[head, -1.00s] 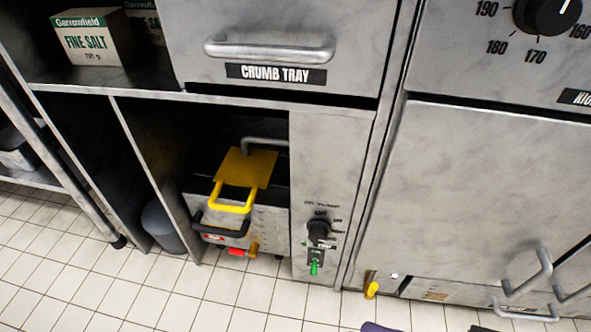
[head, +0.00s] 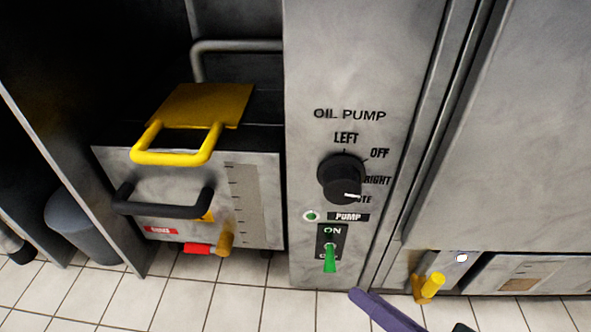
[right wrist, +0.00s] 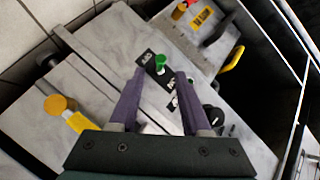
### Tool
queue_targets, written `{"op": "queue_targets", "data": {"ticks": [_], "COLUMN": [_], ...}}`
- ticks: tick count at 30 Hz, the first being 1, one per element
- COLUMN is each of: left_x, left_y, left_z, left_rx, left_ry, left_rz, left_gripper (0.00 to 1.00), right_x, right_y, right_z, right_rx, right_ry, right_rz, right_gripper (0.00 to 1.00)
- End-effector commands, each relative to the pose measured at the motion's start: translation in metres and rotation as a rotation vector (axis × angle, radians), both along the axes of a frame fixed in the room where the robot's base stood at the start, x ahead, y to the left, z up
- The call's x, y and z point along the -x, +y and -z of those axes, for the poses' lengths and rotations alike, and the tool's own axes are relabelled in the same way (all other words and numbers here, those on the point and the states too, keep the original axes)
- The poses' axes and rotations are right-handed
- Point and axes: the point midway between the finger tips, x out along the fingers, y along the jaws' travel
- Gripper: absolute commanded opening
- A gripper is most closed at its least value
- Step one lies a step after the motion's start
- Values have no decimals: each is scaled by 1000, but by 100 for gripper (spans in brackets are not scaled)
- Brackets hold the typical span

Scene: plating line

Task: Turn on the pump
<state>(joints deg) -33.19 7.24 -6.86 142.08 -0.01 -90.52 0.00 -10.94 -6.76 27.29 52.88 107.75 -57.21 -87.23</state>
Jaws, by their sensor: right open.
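The oil pump panel (head: 345,95) fills the middle of the head view. Its pump switch (head: 322,234) has a green lever (head: 329,258) that hangs down, away from the ON mark above it. The lower mark is mostly hidden behind the lever. A small green lamp (head: 311,216) sits beside the PUMP label; I cannot tell if it is lit. My right gripper (right wrist: 160,72) is open and empty, its purple fingers aimed at the switch; the green lever (right wrist: 160,62) shows just beyond the fingertips, apparently untouched. In the head view, a purple finger shows low, right of the switch. My left gripper is out of view.
A black selector knob (head: 341,179) sits above the switch, its white mark toward the lower right. Left is an oil unit (head: 190,175) with yellow (head: 170,158) and black (head: 160,203) handles. A yellow valve handle (head: 428,288) sticks out at lower right.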

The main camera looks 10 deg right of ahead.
Motion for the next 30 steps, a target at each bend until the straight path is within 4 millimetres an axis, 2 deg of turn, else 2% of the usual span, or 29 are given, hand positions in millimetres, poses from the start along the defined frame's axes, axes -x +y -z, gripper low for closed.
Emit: {"op": "queue_targets", "data": {"ticks": [6,13,24,30], "left_x": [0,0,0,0], "left_y": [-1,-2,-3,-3], "left_z": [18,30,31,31], "left_rx": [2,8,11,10], "left_ry": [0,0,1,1], "left_rz": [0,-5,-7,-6], "left_gripper": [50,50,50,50], "right_x": [-38,-66,-72,-72], "right_y": [20,35,39,38], "right_z": [12,19,19,19], "right_rx": [-3,-1,0,1], "right_ry": [-3,-1,1,0], "right_rz": [-3,-1,-2,-2], "right_gripper": [48,48,48,26]}}
